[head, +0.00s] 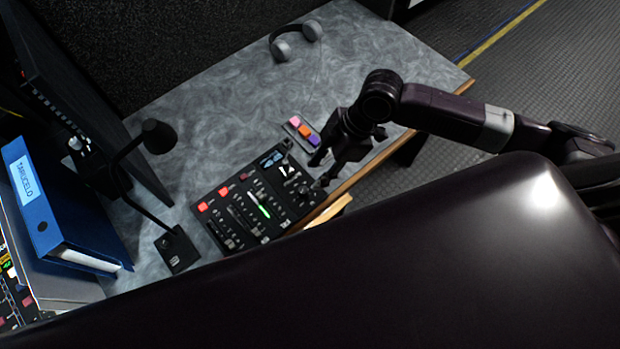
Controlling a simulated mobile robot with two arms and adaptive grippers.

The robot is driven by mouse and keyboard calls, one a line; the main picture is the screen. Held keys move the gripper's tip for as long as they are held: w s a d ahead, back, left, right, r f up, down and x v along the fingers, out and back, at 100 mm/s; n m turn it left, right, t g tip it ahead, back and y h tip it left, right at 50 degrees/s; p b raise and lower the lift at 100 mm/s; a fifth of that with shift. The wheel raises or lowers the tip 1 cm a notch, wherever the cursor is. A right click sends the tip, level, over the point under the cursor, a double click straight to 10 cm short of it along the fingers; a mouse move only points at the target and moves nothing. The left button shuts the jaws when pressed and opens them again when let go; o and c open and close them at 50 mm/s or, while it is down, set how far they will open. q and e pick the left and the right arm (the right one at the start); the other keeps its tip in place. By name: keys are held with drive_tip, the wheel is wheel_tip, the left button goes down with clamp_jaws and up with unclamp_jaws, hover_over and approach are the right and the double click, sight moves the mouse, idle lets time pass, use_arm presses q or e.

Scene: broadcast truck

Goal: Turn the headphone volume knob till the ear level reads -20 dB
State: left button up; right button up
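A black audio control panel (236,228) with red buttons, sliders and a green-lit strip lies on the grey desk. Several small knobs sit at its right end, near a dark round knob (303,189); I cannot tell which is the headphone volume knob. A small display (271,158) is on the panel's upper part, too small to read. Grey headphones (296,41) lie at the back of the desk. My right gripper (319,171) is over the panel's right end, its two fingers apart and nothing seen between them. Contact with a knob cannot be told. My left gripper is out of view.
A small block with pink, orange and purple keys (303,130) lies just behind my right gripper. A black desk lamp or microphone (158,137) on a bent stem stands left of the panel. A blue binder (63,212) stands farther left.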

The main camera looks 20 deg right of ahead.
drive_tip(key=shift+v, duration=1.7)
drive_tip(key=s+a+f+m+t, duration=0.1)
drive_tip(key=s+a+f+m, duration=0.15)
drive_tip(key=a, duration=0.55)
drive_tip(key=s+d+f+m+t+h, duration=0.2)
drive_tip(key=s+d+m+h, duration=0.2)
drive_tip(key=s+d+m, duration=0.7)
wheel_tip(320, 180, down, 28)
drive_tip(key=g, duration=0.2)
drive_tip(key=s+d+f, duration=0.1)
drive_tip(key=s+f, duration=0.6)
drive_tip(key=s, duration=0.1)
drive_tip(key=s+d+f, duration=0.2)
drive_tip(key=s+f, duration=0.5)
drive_tip(key=s, duration=0.2)
drive_tip(key=shift+d+f+g+h, duration=0.2)
drive_tip(key=shift+d+g+h, duration=0.1)
drive_tip(key=shift+d+g, duration=0.1)
